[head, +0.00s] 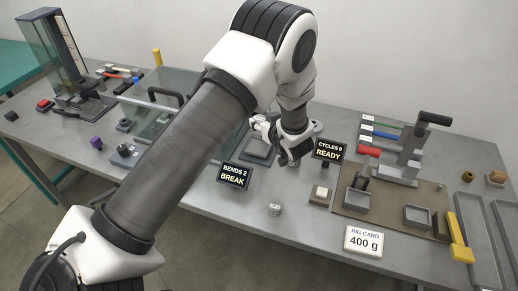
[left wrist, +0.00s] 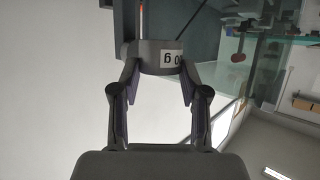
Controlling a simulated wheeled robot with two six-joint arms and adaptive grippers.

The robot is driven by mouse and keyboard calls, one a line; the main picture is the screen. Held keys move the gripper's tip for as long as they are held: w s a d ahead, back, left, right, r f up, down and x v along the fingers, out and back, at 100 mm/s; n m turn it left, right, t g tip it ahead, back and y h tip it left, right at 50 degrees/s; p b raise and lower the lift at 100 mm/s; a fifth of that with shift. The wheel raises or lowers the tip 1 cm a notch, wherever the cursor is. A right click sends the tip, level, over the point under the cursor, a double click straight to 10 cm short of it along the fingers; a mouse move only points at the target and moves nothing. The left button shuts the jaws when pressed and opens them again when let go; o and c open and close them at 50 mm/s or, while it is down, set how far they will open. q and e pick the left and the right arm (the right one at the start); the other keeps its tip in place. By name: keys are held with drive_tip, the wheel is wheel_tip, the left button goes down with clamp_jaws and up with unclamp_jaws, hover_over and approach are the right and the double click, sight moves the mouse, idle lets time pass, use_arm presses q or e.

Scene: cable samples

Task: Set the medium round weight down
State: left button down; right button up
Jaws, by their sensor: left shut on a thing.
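My left gripper (head: 296,152) is over the middle of the table, beside the sign reading "CYCLES 0 READY". In the left wrist view the left gripper (left wrist: 158,80) is shut on a grey round weight (left wrist: 145,58), one finger on each side. The weight's white label shows upside down, and only "0 g" can be read. In the head view the weight is mostly hidden by the gripper, and I cannot tell whether it touches anything below. My right gripper is not in view.
The "CYCLES 0 READY" sign (head: 329,150) and "BENDS 2 BREAK" sign (head: 234,177) stand close by. A brown board (head: 390,229) holds a grey fixture (head: 408,150). A card (head: 363,242) reads "RIG CARD 400 g". A clear-walled box (head: 150,120) is left. The front middle edge is mostly bare.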

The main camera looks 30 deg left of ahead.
use_arm(q)
drive_tip(key=shift+a+r, duration=0.15)
drive_tip(key=shift+a, duration=0.15)
